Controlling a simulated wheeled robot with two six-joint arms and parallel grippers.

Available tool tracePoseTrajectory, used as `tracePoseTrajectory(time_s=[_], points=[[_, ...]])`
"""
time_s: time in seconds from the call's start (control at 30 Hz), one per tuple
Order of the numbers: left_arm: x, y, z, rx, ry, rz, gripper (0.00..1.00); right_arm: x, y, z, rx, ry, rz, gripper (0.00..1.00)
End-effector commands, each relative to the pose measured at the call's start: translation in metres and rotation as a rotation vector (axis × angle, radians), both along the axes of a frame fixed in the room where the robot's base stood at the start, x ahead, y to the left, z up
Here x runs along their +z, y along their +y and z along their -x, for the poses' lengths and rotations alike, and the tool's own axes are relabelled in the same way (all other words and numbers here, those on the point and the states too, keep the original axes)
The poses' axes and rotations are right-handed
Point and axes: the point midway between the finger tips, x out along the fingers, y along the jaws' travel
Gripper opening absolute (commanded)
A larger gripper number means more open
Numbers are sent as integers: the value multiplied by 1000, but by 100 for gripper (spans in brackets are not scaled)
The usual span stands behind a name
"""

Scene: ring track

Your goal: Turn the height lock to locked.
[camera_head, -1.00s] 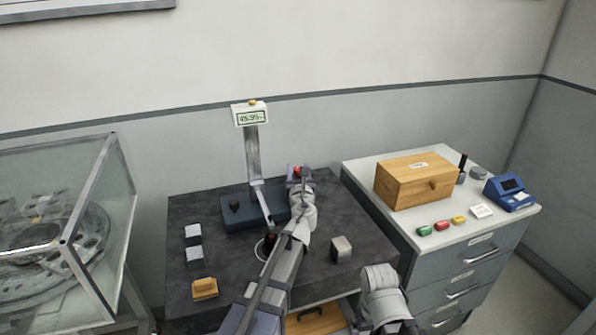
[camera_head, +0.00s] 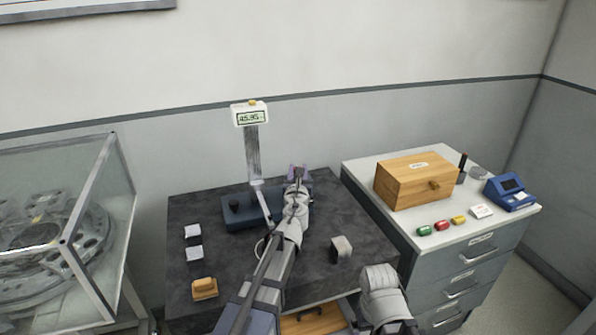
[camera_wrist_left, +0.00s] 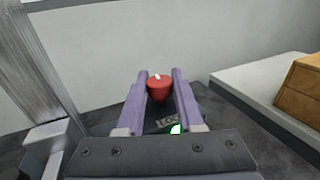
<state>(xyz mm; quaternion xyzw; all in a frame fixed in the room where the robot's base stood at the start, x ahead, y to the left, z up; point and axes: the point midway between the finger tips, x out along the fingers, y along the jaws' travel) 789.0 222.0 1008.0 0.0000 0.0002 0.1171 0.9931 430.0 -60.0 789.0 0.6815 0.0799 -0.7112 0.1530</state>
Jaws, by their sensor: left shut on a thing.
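The height lock is a red knob (camera_wrist_left: 160,87) with a white mark on top, seen in the left wrist view. A label partly reading "LOC" and a small green patch show below it. My left gripper (camera_wrist_left: 160,80) has one purple finger on each side of the knob and is shut on it. In the head view my left gripper (camera_head: 298,173) is at the right end of the blue gauge base (camera_head: 237,217), and it hides the knob. My right arm shows at the bottom, but its gripper cannot be made out.
The gauge's column carries a display (camera_head: 249,115) reading about 45.95. Several small blocks lie on the dark table (camera_head: 225,270), one grey block (camera_head: 341,246) right of my left arm. A white-topped cabinet (camera_head: 380,165) with a wooden box (camera_head: 413,182) stands at right.

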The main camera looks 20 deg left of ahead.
Motion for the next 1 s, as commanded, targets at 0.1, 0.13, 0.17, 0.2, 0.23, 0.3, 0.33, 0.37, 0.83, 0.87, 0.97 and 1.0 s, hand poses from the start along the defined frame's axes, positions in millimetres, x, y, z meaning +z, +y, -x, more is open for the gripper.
tracePoseTrajectory(time_s=[0.1, 0.13, 0.17, 0.2, 0.23, 0.3, 0.33, 0.37, 0.83, 0.87, 0.97, 1.0], points=[[0, 3, 1, -83, 0, 0, 0, 0, 0, 0, 0, 0, 0, 95], [0, 3, 1, -107, 0, 0, 0, 0, 0, 0, 0, 0, 0, 95], [0, 3, 1, -134, 0, 0, 0, 0, 0, 0, 0, 0, 0, 95], [0, 3, 0, -169, 0, 0, 0, 0, 0, 0, 0, 0, 0, 95], [0, 3, 0, -194, 0, 0, 0, 0, 0, 0, 0, 0, 0, 95], [0, 3, 0, -255, 0, 0, 0, 0, 0, 0, 0, 0, 0, 95], [0, 3, 0, -281, 0, 0, 0, 0, 0, 0, 0, 0, 0, 95], [0, 3, -1, -306, 0, 0, 0, 0, 0, 0, 0, 0, 0, 95], [0, 1, -2, -613, 0, 0, 0, 0, 0, 0, 0, 0, 0, 95], [0, 1, -2, -624, 0, 0, 0, 0, 0, 0, 0, 0, 0, 95], [0, 1, -1, -656, 0, 0, 0, 0, 0, 0, 0, 0, 0, 95], [0, 1, -1, -665, 0, 0, 0, 0, 0, 0, 0, 0, 0, 95]])
